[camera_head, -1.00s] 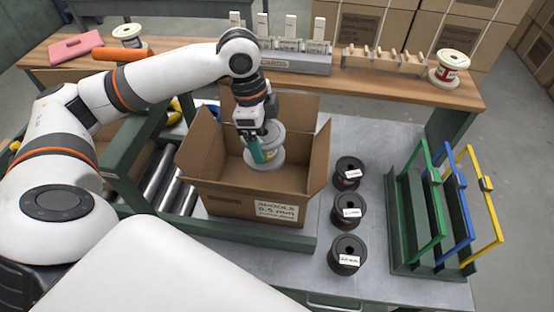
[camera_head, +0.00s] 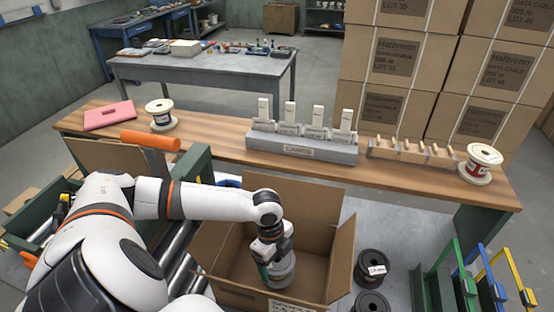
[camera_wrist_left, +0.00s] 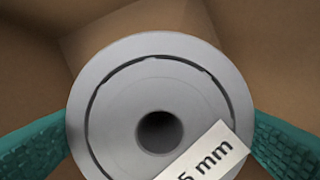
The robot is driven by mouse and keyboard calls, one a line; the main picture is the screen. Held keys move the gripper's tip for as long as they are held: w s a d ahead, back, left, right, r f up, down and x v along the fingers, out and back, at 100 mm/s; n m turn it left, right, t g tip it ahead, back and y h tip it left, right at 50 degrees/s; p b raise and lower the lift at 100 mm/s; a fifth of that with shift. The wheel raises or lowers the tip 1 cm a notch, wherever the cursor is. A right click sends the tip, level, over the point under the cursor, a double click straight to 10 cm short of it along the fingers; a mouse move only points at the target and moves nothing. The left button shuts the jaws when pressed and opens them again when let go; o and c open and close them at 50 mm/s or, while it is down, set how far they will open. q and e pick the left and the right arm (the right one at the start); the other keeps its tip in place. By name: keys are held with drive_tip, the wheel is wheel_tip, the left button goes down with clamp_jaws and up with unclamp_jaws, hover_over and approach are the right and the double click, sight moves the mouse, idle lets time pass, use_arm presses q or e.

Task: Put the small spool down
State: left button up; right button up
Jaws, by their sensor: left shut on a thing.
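The small spool (camera_head: 281,268) has a grey flange and is inside the open cardboard box (camera_head: 341,262). My left gripper (camera_head: 266,272) reaches down into the box and is shut on the spool. In the left wrist view the spool's round grey flange (camera_wrist_left: 110,110) faces the camera, with a dark centre hole and a white label (camera_wrist_left: 205,155) reading "5 mm". The teal finger pads press on it from both sides. The spool's underside is hidden, so I cannot tell whether it touches the box floor. My right gripper is not in view.
Black spools (camera_head: 371,268) stand right of the box. A rack with green, blue and yellow frames (camera_head: 465,285) is at the far right. Behind, a wooden shelf (camera_head: 225,135) holds a grey holder (camera_head: 300,145), a wooden rack (camera_head: 410,152) and white-flanged spools (camera_head: 482,163).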

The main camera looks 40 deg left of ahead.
use_arm(q)
wheel_tip(320, 180, down, 3)
drive_tip(key=shift+r, duration=0.1)
drive_tip(key=shift+f, duration=0.2)
drive_tip(key=o, duration=1)
drive_tip(key=shift+o, duration=0.2)
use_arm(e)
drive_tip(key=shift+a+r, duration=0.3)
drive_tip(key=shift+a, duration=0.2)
use_arm(q)
drive_tip(key=shift+r, duration=0.1)
drive_tip(key=r, duration=0.3)
drive_tip(key=a+r+b, duration=0.1)
drive_tip(key=r, duration=0.3)
drive_tip(key=r+b, duration=0.1)
drive_tip(key=r, duration=0.2)
drive_tip(key=shift+s+a+r, duration=0.1)
drive_tip(key=shift+a+r, duration=0.2)
drive_tip(key=shift+r, duration=0.1)
drive_tip(key=shift+a+r, duration=0.1)
drive_tip(key=shift+r, duration=0.55)
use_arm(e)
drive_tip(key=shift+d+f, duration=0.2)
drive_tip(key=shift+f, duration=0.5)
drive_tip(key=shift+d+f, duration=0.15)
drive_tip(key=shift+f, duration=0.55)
